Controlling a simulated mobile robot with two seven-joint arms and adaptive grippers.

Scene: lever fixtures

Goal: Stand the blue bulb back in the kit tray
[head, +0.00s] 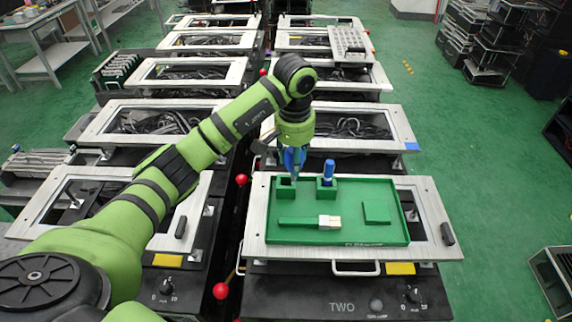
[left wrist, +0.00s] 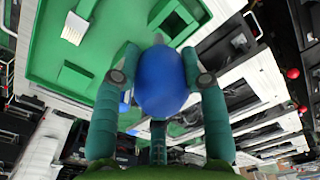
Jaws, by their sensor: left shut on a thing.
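My left gripper (head: 293,165) points down over the back left of the green kit tray (head: 350,238). It is shut on the blue bulb (left wrist: 162,85), which fills the space between the two fingers in the left wrist view. In the head view the fingers partly hide this bulb. It hangs just above the left green holder (head: 286,187), which has a dark opening; I cannot tell whether the tip is inside it. A second blue bulb (head: 328,169) stands upright in the right green holder (head: 327,188). My right gripper is not in view.
A green bar with a cream end piece (head: 329,221) lies in the tray's middle, and a flat green block (head: 376,211) sits to its right. The tray rests on a white-framed fixture (head: 437,245) with a black handle. Red ball-topped levers (head: 221,291) stand to the left.

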